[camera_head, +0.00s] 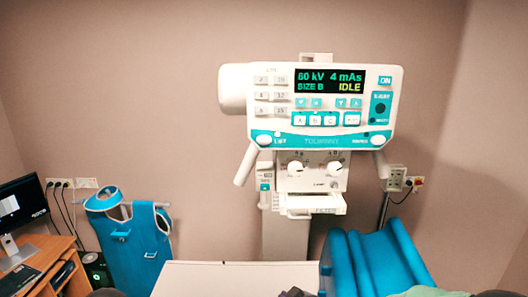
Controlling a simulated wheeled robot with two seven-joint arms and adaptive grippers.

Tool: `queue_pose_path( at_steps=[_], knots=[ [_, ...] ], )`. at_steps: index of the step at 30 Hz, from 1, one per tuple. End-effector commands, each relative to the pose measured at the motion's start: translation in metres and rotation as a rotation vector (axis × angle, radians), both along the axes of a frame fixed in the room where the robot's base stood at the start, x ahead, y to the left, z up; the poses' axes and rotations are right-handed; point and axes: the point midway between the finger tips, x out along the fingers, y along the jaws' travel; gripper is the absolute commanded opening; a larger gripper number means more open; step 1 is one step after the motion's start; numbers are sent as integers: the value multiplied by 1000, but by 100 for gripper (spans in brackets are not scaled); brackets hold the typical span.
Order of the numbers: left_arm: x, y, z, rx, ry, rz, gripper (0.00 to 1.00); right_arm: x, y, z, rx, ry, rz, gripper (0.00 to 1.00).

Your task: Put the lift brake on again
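The X-ray tube head's control panel (322,106) faces me at the centre. Its display (330,81) reads 60 kV, 4 mAs, SIZE B and IDLE. At the panel's lower left is a round white button (264,138) in a teal patch, beside small lettering that may read LIFT. A similar round button (377,140) sits at the lower right; its label is too small to read surely. I cannot tell from the picture whether the lift brake is on or off. Neither of my grippers can be made out; only dark, cut-off shapes show at the bottom edge.
White handles (246,165) angle down from the panel's sides. Below it are a collimator with two knobs (311,168) and a tray (315,205). A white tabletop (235,279), blue cushions (372,262), a hanging blue apron (133,240) and a desk with a monitor (20,208) stand lower down.

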Motion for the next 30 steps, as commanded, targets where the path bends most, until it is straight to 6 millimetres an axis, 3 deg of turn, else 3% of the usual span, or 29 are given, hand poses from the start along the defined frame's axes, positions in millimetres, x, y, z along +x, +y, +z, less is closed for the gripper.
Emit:
queue_pose_path(
  at_steps=[1, 6, 14, 23, 30],
  knots=[
    [0, 0, 0, 0, 0, 0, 0, 5, 5, 24, -2, -52, 17, 0],
    [0, 0, 0, 0, 0, 0, 0, 16, 19, 94, -12, -205, 69, 0],
    [0, 0, 0, 0, 0, 0, 0, 12, 39, 202, -24, -437, 144, 0],
    [0, 0, 0, 0, 0, 0, 0, -17, 55, 325, -34, -699, 214, 0],
    [0, 0, 1, 0, 0, 0, 0, -56, 60, 415, -41, -896, 257, 0]
  ],
)
